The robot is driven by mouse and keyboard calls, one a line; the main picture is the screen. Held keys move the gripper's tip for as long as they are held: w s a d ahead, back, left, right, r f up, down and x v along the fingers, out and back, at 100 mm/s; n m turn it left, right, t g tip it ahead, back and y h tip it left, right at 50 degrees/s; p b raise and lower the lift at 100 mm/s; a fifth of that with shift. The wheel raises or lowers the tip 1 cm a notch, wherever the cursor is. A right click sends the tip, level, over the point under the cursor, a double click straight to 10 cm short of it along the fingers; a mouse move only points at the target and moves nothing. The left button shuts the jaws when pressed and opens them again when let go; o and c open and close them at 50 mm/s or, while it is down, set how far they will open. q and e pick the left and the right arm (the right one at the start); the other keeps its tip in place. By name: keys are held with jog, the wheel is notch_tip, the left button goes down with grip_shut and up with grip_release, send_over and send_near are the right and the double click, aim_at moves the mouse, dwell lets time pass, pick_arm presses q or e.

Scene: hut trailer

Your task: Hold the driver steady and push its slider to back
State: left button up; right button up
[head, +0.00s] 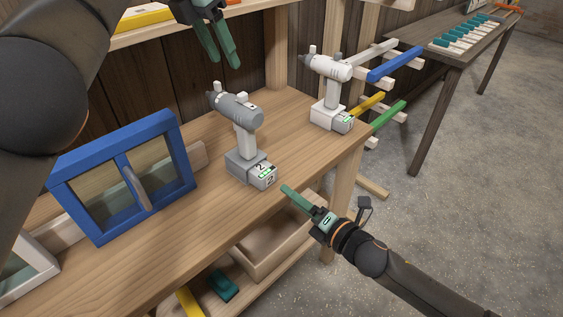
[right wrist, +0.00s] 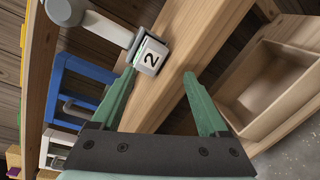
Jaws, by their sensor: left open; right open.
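A grey driver (head: 237,112) stands upright on the wooden bench, its battery base marked "2". A white driver (head: 328,72) stands further back to the right. The slider is too small to make out clearly on either. My left gripper (head: 222,62) is open and empty, above and behind the grey driver. My right gripper (head: 287,190) is open and empty at the bench's front edge, just right of the grey driver's base and apart from it. In the right wrist view the grey driver's base (right wrist: 150,55) shows beyond the open fingertips (right wrist: 160,76).
A blue-framed window piece (head: 87,213) stands on the bench (head: 190,235) at left, beside a white frame (head: 28,268). A wooden bin (head: 262,258) sits below the front edge. Coloured bars on pegs (head: 395,65) stick out at the bench's right end. A shelf runs above.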

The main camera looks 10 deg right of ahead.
aim_at(243, 140)
jog(key=w+a+r+n+y, duration=0.3)
jog(key=w+r+n, duration=0.35)
jog(key=n, duration=0.85)
jog(key=shift+m, duration=0.3)
jog(key=x, duration=0.3)
jog(key=r+x, duration=0.1)
jog(key=x, duration=0.3)
jog(key=s+a+x, duration=0.1)
jog(key=x, duration=0.2)
jog(key=shift+w+a+r, duration=0.2)
jog(key=shift+w+a, duration=0.05)
jog(key=shift+w, duration=0.1)
grip_shut()
